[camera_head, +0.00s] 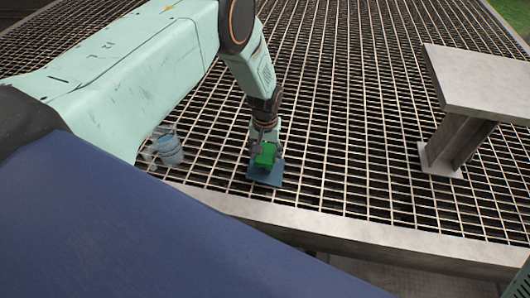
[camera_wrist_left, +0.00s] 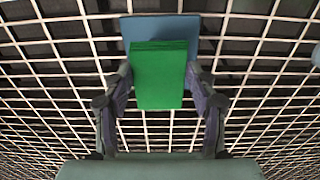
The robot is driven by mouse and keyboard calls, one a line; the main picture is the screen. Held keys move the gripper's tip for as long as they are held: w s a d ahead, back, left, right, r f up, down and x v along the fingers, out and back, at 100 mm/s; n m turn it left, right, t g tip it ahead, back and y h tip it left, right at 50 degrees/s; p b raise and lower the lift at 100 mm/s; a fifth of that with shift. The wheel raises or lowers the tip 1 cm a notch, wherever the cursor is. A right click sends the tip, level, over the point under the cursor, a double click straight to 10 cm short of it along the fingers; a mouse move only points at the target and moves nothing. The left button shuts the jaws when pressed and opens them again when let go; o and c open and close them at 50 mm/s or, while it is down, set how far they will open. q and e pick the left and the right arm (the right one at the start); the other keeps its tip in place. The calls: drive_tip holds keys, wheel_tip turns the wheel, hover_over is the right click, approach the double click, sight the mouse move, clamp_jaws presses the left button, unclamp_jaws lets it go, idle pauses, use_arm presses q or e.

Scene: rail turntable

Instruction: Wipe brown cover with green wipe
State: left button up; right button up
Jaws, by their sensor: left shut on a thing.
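My left gripper (camera_head: 266,146) is shut on a green wipe (camera_head: 266,156), a small block-like piece. In the left wrist view the green wipe (camera_wrist_left: 159,75) sits between the two fingers of the left gripper (camera_wrist_left: 160,80). A flat blue square (camera_head: 268,178) lies on the grating just under and beyond the wipe; it also shows in the left wrist view (camera_wrist_left: 160,27). Whether the wipe touches the blue square is not clear. I see no brown cover in either view. My right gripper is not in view.
The floor is an open metal grating (camera_head: 350,130) with a pale front edge beam (camera_head: 350,232). A blue and clear container (camera_head: 170,149) stands left of the gripper. A grey metal stand (camera_head: 480,85) rises at the right. The grating between is clear.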

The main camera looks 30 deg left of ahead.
use_arm(q)
drive_tip(key=shift+f+b, duration=1.1)
drive_tip(key=shift+f, duration=0.2)
idle(0.9)
drive_tip(key=shift+s, duration=0.1)
